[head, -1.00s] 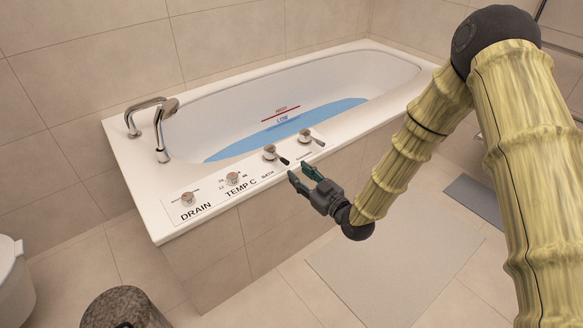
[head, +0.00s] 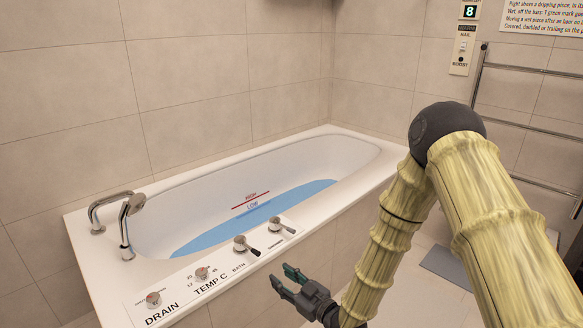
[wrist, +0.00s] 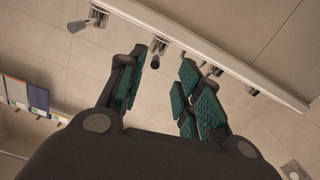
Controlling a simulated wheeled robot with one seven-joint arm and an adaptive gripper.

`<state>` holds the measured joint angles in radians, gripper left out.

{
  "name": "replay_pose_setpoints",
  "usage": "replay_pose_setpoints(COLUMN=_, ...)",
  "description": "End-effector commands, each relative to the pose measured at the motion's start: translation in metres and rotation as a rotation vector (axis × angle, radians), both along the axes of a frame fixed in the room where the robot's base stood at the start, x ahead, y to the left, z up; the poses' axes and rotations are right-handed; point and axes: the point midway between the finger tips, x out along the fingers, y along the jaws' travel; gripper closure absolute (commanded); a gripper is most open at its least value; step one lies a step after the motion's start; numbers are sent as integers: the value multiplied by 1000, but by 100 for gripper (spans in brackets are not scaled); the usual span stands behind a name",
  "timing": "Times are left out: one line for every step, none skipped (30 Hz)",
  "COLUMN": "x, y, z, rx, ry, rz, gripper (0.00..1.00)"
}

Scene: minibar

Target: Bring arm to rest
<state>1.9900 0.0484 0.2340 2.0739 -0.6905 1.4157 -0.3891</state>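My gripper (head: 283,277) is at the end of the yellowish, bamboo-like arm, which is bent at its dark elbow. It is in front of the bathtub's near side, close to the bath and shower levers. In the wrist view, the green-padded fingers (wrist: 160,88) are spread, with nothing between them. The white bathtub (head: 78,240) holds blue water (head: 215,232) near the LOW mark. The bath lever (head: 242,245) and the shower lever (head: 277,227) sit on its rim; the gripper looks apart from both.
Drain knob (head: 153,299), temperature knob (head: 202,273) and a chrome faucet (head: 125,220) are on the tub's rim. A towel rail (head: 525,70) and a wall panel (head: 463,50) are at the right. A grey mat (head: 447,266) lies on the floor.

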Motion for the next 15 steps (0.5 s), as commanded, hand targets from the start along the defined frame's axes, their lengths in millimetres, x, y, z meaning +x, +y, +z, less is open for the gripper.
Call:
replay_pose_setpoints(x=-8, y=-8, z=-17, rx=-18, ry=54, rz=-17, gripper=65)
replay_pose_setpoints(x=-13, y=-13, z=-28, rx=-30, ry=92, rz=-30, gripper=65)
replay_pose_setpoints(x=-22, y=-21, z=-45, rx=-47, ry=150, rz=-51, gripper=65)
replay_pose_setpoints(x=-29, y=-28, z=-59, rx=-62, ry=196, rz=-67, gripper=65)
replay_pose_setpoints(x=-38, y=-35, z=-72, rx=-77, ry=246, rz=-85, gripper=65)
replay_pose_setpoints(x=-49, y=-45, z=-90, rx=-97, ry=310, rz=-110, gripper=65)
replay_pose_setpoints(x=-59, y=-53, z=-102, rx=-110, ry=359, rz=-130, gripper=65)
replay_pose_setpoints(x=-68, y=-61, z=-115, rx=-126, ry=407, rz=-149, gripper=65)
replay_pose_setpoints(x=-82, y=-72, z=-130, rx=-144, ry=470, rz=-176, gripper=65)
replay_pose_setpoints(x=-93, y=-79, z=-141, rx=-159, ry=518, rz=-197, gripper=65)
replay_pose_setpoints(x=-104, y=-88, z=-152, rx=-172, ry=565, rz=-217, gripper=65)
replay_pose_setpoints(x=-119, y=-99, z=-166, rx=-189, ry=627, rz=-246, gripper=65)
replay_pose_setpoints(x=-131, y=-107, z=-175, rx=-203, ry=672, rz=-266, gripper=65)
replay_pose_setpoints(x=-143, y=-115, z=-184, rx=-216, ry=720, rz=-289, gripper=65)
replay_pose_setpoints(x=-161, y=-126, z=-196, rx=-233, ry=780, rz=-319, gripper=65)
